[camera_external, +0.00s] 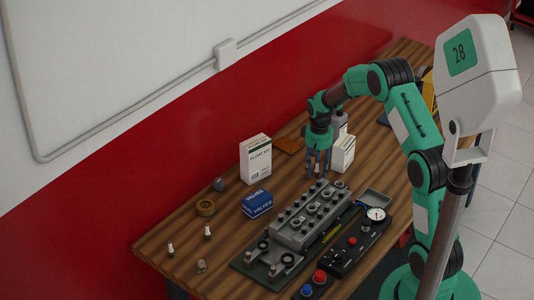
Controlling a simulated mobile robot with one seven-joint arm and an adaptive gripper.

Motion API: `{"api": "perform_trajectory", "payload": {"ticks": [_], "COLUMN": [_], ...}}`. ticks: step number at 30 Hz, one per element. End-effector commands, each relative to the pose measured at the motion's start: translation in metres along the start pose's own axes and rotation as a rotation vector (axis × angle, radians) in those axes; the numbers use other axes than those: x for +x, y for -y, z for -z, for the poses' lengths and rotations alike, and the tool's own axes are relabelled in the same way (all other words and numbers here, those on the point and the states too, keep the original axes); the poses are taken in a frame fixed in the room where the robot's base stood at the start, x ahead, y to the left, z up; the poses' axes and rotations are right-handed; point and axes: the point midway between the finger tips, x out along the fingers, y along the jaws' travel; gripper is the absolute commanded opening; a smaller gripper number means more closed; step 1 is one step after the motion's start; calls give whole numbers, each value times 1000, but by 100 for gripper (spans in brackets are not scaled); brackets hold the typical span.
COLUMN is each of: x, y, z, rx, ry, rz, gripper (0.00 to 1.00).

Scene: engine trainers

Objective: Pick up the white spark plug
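Two small white-topped plugs stand upright near the table's front left end: one white spark plug (170,248) by the edge and another white spark plug (207,231) to its right. A third small, greyer piece (201,266) is nearer the front edge; what it is cannot be made out. My gripper (318,172) points down above the table behind the engine block, far right of the plugs. Its fingers look spread apart, with nothing seen between them.
The grey engine block (308,214) fills the table's middle. A white box (256,158), a blue box (257,203) and a brown round piece (205,207) stand behind the plugs. A smaller white box (341,154) is beside my gripper. A gauge panel (352,247) lies in front.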

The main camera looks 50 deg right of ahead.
Motion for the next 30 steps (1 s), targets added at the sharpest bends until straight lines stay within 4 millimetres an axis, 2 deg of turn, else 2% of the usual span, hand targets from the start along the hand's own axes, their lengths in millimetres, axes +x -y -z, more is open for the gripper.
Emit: {"api": "perform_trajectory", "payload": {"ticks": [14,20,30], "x": [0,0,-2], "y": [0,0,0], "z": [0,0,0], "rx": [0,0,0], "ry": [0,0,0], "rz": [0,0,0], "gripper": [39,0,0]}}
